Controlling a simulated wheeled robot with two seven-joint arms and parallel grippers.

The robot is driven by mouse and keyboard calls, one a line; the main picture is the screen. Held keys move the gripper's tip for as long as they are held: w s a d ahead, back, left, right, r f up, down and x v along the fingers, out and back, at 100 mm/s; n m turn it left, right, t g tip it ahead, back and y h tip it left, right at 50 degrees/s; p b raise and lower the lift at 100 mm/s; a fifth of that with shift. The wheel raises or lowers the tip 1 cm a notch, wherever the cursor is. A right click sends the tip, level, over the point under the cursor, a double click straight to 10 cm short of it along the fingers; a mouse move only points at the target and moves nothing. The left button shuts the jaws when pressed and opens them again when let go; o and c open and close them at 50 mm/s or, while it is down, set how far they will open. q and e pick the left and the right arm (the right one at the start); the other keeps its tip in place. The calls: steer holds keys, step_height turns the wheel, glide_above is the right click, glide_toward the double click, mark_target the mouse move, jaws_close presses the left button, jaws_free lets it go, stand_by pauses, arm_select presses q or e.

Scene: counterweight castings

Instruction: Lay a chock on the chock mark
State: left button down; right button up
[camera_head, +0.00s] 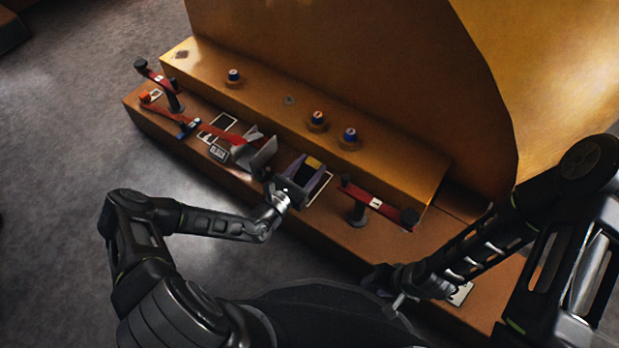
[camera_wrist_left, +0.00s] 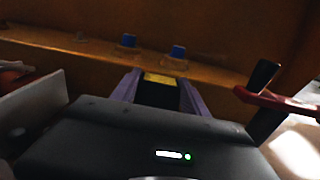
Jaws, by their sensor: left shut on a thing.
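My left gripper (camera_head: 309,171) has purple fingers and is shut on a dark block with a yellow top, which looks like a chock (camera_head: 313,162). In the left wrist view the chock (camera_wrist_left: 160,88) sits between the two purple fingers (camera_wrist_left: 158,92). A white-outlined mark (camera_head: 323,190) shows partly beside the gripper on the orange ledge. The gripper hides the rest of it, and I cannot tell whether the chock touches the ledge. My right gripper (camera_head: 378,278) is low at the right, mostly hidden by its arm, so its jaws cannot be read.
A grey angled plate holder (camera_head: 255,150) stands just left of my left gripper. Red bars on black posts stand at the right (camera_head: 376,204) and far left (camera_head: 160,79). Other outlined marks (camera_head: 223,122) lie farther left. Blue-topped knobs (camera_head: 350,135) line the upper step.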

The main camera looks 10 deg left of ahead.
mark_target(310, 178)
arm_select(q)
step_height(310, 178, down, 4)
steer(key=b, duration=0.2)
steer(key=shift+f+b, duration=0.1)
steer(key=shift+b, duration=0.25)
steer(key=shift+f, duration=0.35)
steer(key=shift+f, duration=0.2)
steer(key=c, duration=0.6)
jaws_free()
